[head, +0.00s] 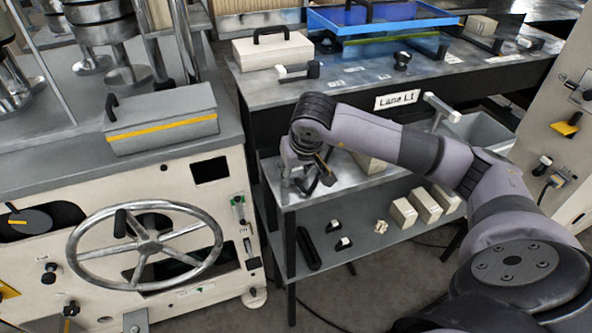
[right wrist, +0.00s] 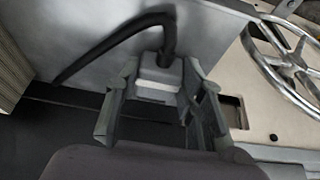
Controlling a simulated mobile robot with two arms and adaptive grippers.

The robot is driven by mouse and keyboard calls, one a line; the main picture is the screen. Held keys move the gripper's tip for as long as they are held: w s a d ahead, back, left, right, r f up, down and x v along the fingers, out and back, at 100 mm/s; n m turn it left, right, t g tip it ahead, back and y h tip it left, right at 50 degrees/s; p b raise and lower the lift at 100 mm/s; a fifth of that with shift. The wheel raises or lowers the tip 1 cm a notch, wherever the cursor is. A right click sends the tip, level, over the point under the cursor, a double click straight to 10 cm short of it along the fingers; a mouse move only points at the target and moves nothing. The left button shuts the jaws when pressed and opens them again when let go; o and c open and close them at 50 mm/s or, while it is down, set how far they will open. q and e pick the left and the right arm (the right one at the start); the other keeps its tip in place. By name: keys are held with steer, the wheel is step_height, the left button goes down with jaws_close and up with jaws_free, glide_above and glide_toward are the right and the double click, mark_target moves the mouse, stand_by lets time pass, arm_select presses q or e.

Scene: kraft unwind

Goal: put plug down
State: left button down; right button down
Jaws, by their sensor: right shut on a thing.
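The plug (right wrist: 158,82) is a pale grey block with a thick black cable curving from its top to the left, seen in the right wrist view. My right gripper (right wrist: 160,98) is shut on it, with one finger on either side. In the head view my right gripper (head: 303,182) is over the left end of the metal cart top (head: 284,195). The plug is hard to make out there behind the gripper's dark parts. I cannot tell whether it touches the surface. My left gripper is not in view.
Beside the cart on the left is a cream machine with a large handwheel (head: 148,246). Pale boxes (head: 404,213) and small black-and-white parts sit on the lower shelf. A bench with a Lane L1 sign (head: 396,99) stands behind. A grey bin (head: 480,130) is at the cart's right.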

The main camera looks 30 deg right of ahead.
steer(key=shift+f, duration=0.15)
steer(key=c, duration=1.1)
jaws_free()
steer(key=shift+o, duration=0.2)
steer(key=shift+r, duration=0.3)
steer(key=v, duration=1.1)
steer(key=shift+s+r, duration=0.25)
steer(key=shift+r, duration=0.1)
steer(key=shift+a+f, duration=0.1)
